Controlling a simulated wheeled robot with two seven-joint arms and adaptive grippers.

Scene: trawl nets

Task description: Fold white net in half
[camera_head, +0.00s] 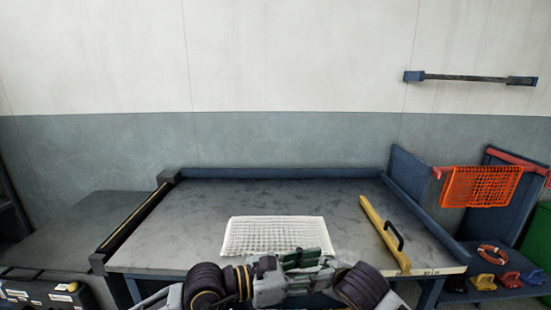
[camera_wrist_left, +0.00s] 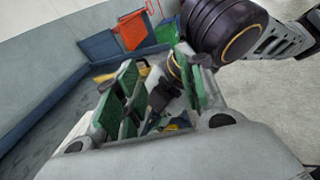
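The white net (camera_head: 275,235) lies flat as a pale rectangle on the grey work table (camera_head: 200,210), near its front middle. My left gripper (camera_head: 302,259) is at the net's near edge in the head view and covers part of it. In the left wrist view the green finger pads of this gripper (camera_wrist_left: 160,80) stand apart, and no net shows clearly between them. My right arm comes in from the right, close beside the left gripper. Its gripper is not clear among the overlapping dark parts. Whether either gripper touches the net cannot be told.
A yellow bar with a black handle (camera_head: 386,235) lies right of the net. A raised blue rim (camera_head: 420,210) bounds the table's right side. An orange net (camera_head: 480,186) hangs beyond it, above a low shelf with several small items. The table left of the net is clear.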

